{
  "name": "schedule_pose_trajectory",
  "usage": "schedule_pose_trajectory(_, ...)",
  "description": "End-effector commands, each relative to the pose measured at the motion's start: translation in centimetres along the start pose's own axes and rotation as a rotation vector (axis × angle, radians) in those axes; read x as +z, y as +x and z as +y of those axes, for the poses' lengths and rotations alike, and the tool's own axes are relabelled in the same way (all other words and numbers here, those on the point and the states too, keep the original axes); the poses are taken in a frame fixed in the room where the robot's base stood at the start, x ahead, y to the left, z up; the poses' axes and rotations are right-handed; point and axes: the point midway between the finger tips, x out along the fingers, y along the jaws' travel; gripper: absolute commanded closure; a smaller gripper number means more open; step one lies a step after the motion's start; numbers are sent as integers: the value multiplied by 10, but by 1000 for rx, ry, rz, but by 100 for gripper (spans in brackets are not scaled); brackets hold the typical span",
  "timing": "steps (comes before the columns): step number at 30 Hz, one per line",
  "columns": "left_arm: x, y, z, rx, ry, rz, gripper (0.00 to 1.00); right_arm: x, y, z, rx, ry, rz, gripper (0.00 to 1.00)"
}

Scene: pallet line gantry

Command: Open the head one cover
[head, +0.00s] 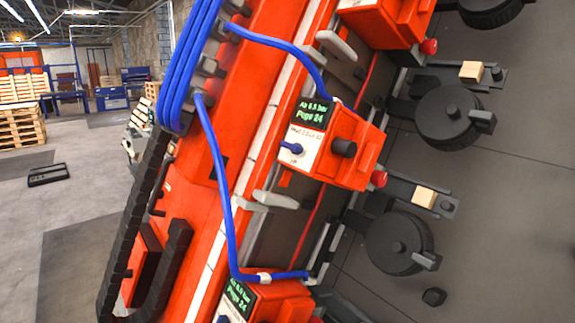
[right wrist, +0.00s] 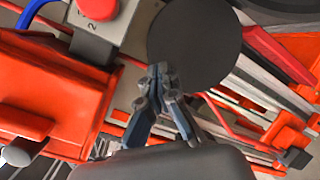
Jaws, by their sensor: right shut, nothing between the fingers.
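Several red head units are mounted along a tilted red beam in the head view. The middle one (head: 345,150) has a green-lit display, a blue knob and a black knob. Another unit (head: 385,22) is above it, and a third (head: 275,303) is cut off at the bottom edge. I cannot tell which is head one or which panel is its cover. In the right wrist view my right gripper (right wrist: 163,82) is shut and empty, with its fingertips in front of a dark round disc (right wrist: 195,42). A red housing (right wrist: 55,95) is left of it. My left gripper is not in view.
Blue hoses (head: 215,180) loop along the beam, beside a black cable chain (head: 135,225). Dark round wheels (head: 398,243) and small wooden blocks (head: 424,197) are at the right. A red button (right wrist: 98,8) on a grey box is near the right gripper. Open floor and pallets (head: 22,125) are at the left.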

Motion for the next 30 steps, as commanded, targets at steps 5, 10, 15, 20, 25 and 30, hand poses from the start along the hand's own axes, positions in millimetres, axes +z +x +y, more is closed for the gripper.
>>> schedule_pose_trajectory(5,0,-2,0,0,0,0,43,0,-10,0,0,1,0,100)
schedule_pose_trajectory(10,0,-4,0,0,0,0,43,0,-18,0,0,1,0,100)
schedule_pose_trajectory(15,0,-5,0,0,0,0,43,1,-26,-1,-1,0,0,100)
schedule_pose_trajectory(20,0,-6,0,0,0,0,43,1,-35,-1,0,0,0,100)
schedule_pose_trajectory(25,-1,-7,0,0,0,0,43,1,-43,-1,0,1,0,100)
schedule_pose_trajectory(30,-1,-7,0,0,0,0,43,2,-51,-2,0,1,0,100)
